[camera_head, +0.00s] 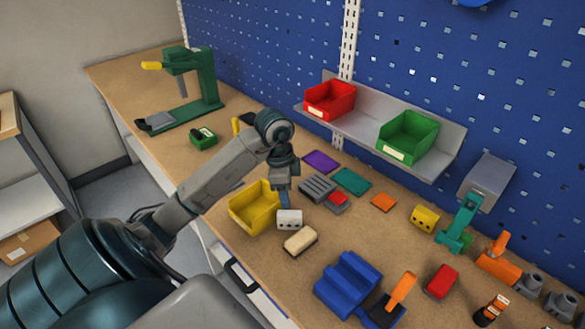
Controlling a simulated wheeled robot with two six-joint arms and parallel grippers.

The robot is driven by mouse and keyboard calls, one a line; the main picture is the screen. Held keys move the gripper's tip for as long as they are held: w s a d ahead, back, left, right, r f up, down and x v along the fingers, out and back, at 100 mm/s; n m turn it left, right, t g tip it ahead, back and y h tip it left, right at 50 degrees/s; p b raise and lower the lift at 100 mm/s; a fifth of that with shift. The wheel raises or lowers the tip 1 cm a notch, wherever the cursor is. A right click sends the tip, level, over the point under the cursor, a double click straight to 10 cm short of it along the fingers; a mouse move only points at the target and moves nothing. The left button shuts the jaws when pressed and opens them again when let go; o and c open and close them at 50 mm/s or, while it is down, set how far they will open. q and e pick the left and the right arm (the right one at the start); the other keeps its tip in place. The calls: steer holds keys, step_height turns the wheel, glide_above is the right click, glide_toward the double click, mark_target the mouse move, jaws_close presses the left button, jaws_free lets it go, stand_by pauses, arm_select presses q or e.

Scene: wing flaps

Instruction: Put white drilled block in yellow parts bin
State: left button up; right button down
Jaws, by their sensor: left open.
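The white drilled block (289,220) sits on the brown workbench, with dark holes in its front face. The yellow parts bin (245,222) stands just to its left, and its inside looks empty from here. My left gripper (284,203) points down right behind and above the white block, at the bin's right side. It is open, and I cannot tell whether its fingers touch or surround the block. My right gripper is not in view.
A cream block (300,241) lies just in front of the white block. Red (328,101) and green (407,139) bins stand on a shelf. A blue stepped block (346,283) is near the front edge.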

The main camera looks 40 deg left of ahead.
mark_target(289, 213)
arm_select(q)
step_height(289, 213, down, 4)
steer(key=shift+d+r+p, duration=0.1)
steer(key=shift+d+p, duration=0.05)
steer(key=shift+p, duration=0.2)
steer(key=shift+f, duration=0.3)
steer(key=shift+w+d+f, duration=0.1)
steer(key=shift+f, duration=0.15)
steer(key=f+p, duration=0.1)
steer(key=f, duration=0.1)
steer(key=f+p, duration=0.1)
steer(key=f, duration=0.1)
steer(key=shift+w+f+p, duration=0.2)
steer(key=shift+f+p, duration=0.05)
steer(key=shift+p, duration=0.1)
steer(key=shift+f, duration=0.2)
jaws_close()
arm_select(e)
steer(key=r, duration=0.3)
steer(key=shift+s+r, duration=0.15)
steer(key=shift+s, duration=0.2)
arm_select(q)
steer(key=shift+r, duration=0.1)
